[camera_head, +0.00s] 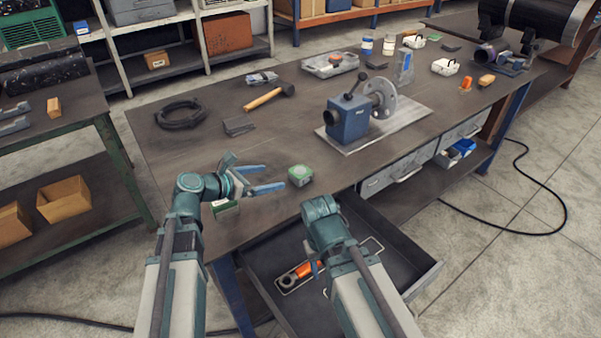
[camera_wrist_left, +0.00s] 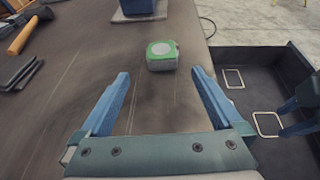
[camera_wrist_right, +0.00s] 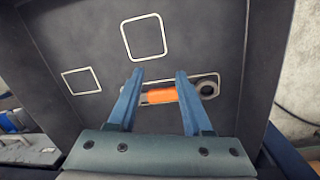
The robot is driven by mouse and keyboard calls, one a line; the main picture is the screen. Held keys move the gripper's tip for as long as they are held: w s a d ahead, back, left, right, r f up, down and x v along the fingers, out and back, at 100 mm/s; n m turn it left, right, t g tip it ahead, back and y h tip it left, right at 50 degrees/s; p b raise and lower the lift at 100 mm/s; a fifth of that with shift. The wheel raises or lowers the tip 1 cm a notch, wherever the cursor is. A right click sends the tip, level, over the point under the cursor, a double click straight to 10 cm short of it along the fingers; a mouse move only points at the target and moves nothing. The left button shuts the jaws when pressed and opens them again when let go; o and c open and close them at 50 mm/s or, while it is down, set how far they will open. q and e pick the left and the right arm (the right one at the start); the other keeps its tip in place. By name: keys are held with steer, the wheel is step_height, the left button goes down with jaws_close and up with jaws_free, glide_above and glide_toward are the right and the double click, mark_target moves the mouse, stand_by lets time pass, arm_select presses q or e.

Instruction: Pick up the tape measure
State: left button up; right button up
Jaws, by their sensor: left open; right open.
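The tape measure (camera_head: 300,175), a small green and pale grey case, sits on the workbench near its front edge. It also shows in the left wrist view (camera_wrist_left: 162,56), just beyond the fingertips and roughly centred between them. My left gripper (camera_head: 275,178) is open and empty, low over the bench, left of the tape measure and pointing toward it. My right gripper (camera_wrist_right: 160,73) is open and points down over the open drawer; in the head view its fingers are mostly hidden by its arm. An orange-handled tool (camera_wrist_right: 163,96) shows between its fingers, apparently below them in the drawer.
The open drawer (camera_head: 405,262) juts out from the bench front. A blue vise-like block with a flange (camera_head: 348,120) stands on a plate behind the tape measure.

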arm_select(q)
steer(key=b, duration=0.3)
glide_toward(302, 170)
steer(key=w+d+f, duration=0.2)
steer(key=shift+w+f, duration=0.2)
steer(key=shift+w, duration=0.15)
arm_select(e)
step_height(302, 170, down, 3)
arm_select(q)
steer(key=shift+w+d, duration=0.2)
steer(key=shift+d, duration=0.15)
steer(key=b+x, duration=0.1)
steer(key=x, duration=0.4)
steer(key=shift+d+r, duration=0.1)
steer(key=shift+d, duration=0.25)
arm_select(e)
steer(key=shift+f, duration=0.8)
arm_select(q)
steer(key=c, duration=1.5)
steer(key=shift+r, duration=0.2)
arm_select(e)
steer(key=shift+r, duration=0.15)
